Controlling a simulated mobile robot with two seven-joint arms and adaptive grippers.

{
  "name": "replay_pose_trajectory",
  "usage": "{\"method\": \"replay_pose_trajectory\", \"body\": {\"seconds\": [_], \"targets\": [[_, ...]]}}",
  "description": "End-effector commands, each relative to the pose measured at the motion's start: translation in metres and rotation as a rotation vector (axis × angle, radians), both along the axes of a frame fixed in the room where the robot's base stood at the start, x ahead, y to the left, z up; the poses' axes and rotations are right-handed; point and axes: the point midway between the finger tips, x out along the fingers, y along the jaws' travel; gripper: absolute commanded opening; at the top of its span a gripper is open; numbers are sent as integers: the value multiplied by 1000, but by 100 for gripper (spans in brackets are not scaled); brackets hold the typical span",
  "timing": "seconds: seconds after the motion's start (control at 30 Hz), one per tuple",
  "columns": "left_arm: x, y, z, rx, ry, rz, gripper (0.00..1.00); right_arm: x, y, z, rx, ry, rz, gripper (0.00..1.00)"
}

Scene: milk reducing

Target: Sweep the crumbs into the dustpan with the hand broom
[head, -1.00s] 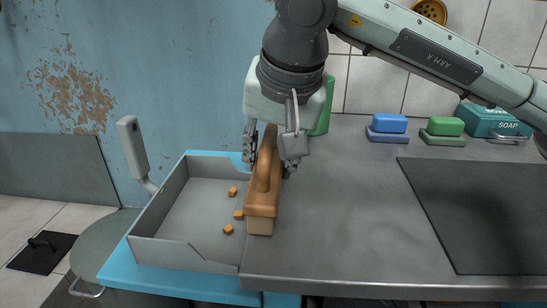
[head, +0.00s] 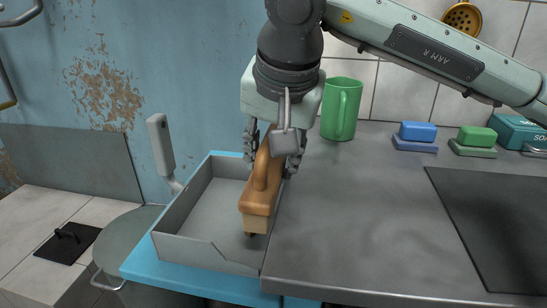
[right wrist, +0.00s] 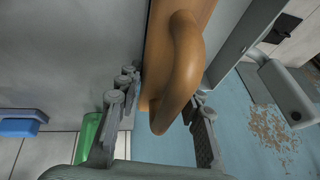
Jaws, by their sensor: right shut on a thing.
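My right gripper (head: 268,158) is shut on the brown hand broom (head: 257,202), around its looped handle. The handle also fills the middle of the right wrist view (right wrist: 184,65), between the fingers. The broom is over the right part of the grey dustpan (head: 205,208), beside the counter edge. The dustpan lies on a light blue ledge, with its pale grey handle (head: 160,145) upright at the back left. No orange crumbs show clearly now; the broom and gripper hide part of the dustpan floor. A small dark bit shows under the broom's near end. My left gripper is not in view.
The grey counter (head: 350,220) is bare right of the dustpan. A green mug (head: 341,110) stands behind my gripper. Blue (head: 417,132) and green (head: 476,138) soap blocks and a teal soap box (head: 518,132) are at the back right. A dark panel (head: 500,220) lies at right.

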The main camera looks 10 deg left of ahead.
Motion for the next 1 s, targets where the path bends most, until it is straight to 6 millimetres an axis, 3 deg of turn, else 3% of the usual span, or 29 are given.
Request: {"method": "replay_pose_trajectory", "body": {"seconds": [0.63, 1.0], "targets": [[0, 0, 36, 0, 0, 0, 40, 0, 0, 65, 1, -2, -1, 2], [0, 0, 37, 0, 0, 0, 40, 0, 0, 69, 1, -1, 0, 2]]}}
